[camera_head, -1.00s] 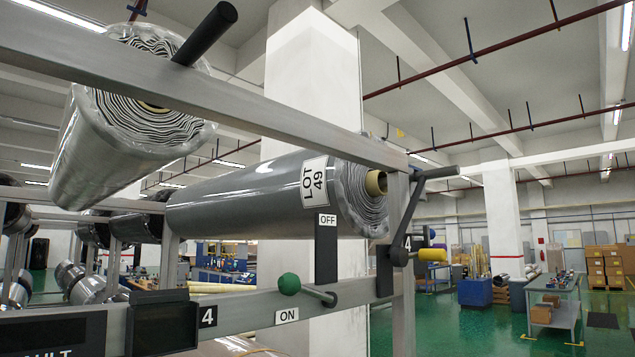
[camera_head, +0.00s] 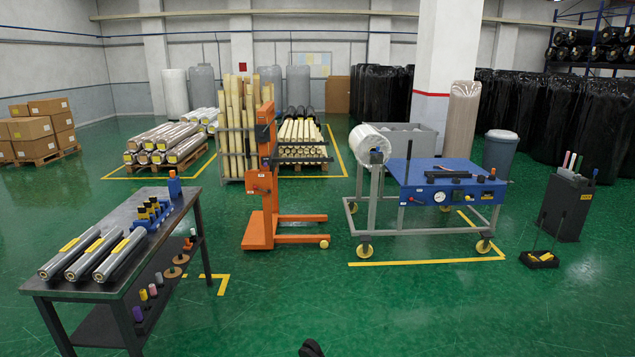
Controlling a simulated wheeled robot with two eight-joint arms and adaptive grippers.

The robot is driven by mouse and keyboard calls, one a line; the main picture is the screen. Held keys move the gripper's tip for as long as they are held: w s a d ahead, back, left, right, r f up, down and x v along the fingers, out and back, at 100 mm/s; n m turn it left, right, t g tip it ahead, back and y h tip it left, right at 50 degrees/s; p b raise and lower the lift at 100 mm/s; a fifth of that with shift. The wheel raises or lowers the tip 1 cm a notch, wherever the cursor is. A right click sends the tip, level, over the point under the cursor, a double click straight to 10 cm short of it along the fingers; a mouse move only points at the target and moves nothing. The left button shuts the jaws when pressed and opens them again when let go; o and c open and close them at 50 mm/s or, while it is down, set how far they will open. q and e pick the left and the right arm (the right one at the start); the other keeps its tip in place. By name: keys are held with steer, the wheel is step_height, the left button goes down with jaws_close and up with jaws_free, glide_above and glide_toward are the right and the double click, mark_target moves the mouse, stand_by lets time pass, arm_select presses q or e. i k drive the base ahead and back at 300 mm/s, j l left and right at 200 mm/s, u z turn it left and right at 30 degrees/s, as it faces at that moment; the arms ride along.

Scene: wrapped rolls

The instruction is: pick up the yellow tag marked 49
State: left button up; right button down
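No yellow tag can be read as 49 from here. Three grey rolls (camera_head: 106,265) lie side by side on the dark table (camera_head: 160,215) at the left, each with a yellow strip (camera_head: 93,246) along its top. Any marks on these are too small to read.
An orange lifter (camera_head: 262,200) stands in the middle, left of a wheeled blue-topped cart (camera_head: 440,172) carrying a white roll (camera_head: 368,144). Boxes (camera_head: 40,130) are stacked at the far left. Black-wrapped rolls (camera_head: 550,110) line the right back. The green floor (camera_head: 420,310) in front is clear.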

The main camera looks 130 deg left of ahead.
mark_target(142, 214)
steer(key=u, duration=1.7)
steer(key=j+u, duration=0.1)
steer(key=u, duration=0.45)
steer(key=j+u, duration=0.1)
steer(key=u, duration=1)
steer(key=j+u, duration=0.1)
steer(key=u, duration=1.05)
steer(key=i+j+u, duration=0.5)
steer(key=i+j, duration=1.8)
steer(key=i, duration=0.05)
